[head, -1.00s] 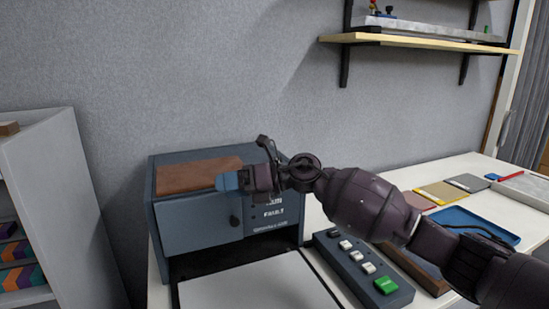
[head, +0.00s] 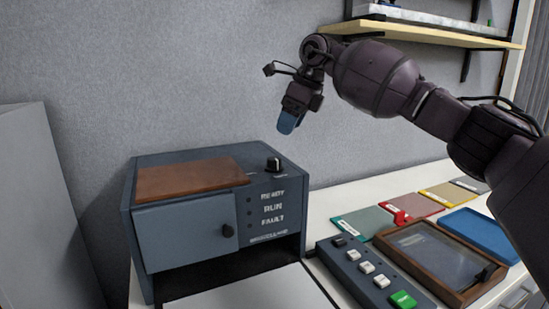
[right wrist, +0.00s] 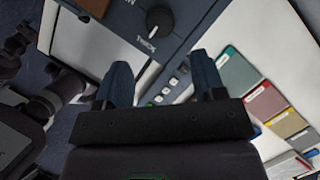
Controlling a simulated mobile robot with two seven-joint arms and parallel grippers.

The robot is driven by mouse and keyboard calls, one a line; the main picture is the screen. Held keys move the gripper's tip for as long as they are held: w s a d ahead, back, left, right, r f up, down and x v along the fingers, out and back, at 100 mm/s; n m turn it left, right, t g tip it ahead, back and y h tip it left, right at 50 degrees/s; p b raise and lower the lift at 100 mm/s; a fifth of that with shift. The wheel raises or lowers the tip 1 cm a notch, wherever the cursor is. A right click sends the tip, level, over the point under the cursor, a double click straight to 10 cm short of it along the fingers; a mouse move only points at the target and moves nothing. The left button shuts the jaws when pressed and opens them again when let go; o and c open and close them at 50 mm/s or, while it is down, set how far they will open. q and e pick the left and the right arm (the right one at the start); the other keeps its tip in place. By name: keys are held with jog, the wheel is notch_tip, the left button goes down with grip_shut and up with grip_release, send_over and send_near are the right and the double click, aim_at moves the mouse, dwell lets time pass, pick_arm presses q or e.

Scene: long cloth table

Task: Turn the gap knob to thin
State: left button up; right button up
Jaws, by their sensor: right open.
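The gap knob (head: 273,164) is a small black knob on the top right of the blue-grey machine (head: 160,158). The right wrist view shows the round knob (right wrist: 160,19) from above, its white pointer mark facing the lower edge of the picture. Small white lettering lies by the mark, too small to read surely. My right gripper (head: 288,123) hangs above the knob, clear of it, fingers downward. In the right wrist view the gripper's (right wrist: 163,65) two blue fingers are spread with nothing between them. My left gripper does not show in the head view.
A button panel (head: 372,274) and a wood-framed tray (head: 440,262) stand right of the machine. Coloured cards and a blue tray (head: 482,234) lie beyond. A wall shelf (head: 430,34) is behind my right arm.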

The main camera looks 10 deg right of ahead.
aim_at(274, 158)
jog(key=b+x, duration=0.1)
jog(key=x, duration=0.8)
jog(key=shift+w+a+f, duration=0.15)
jog(key=shift+f, duration=0.15)
jog(key=shift+r, duration=0.1)
jog(key=c, duration=0.9)
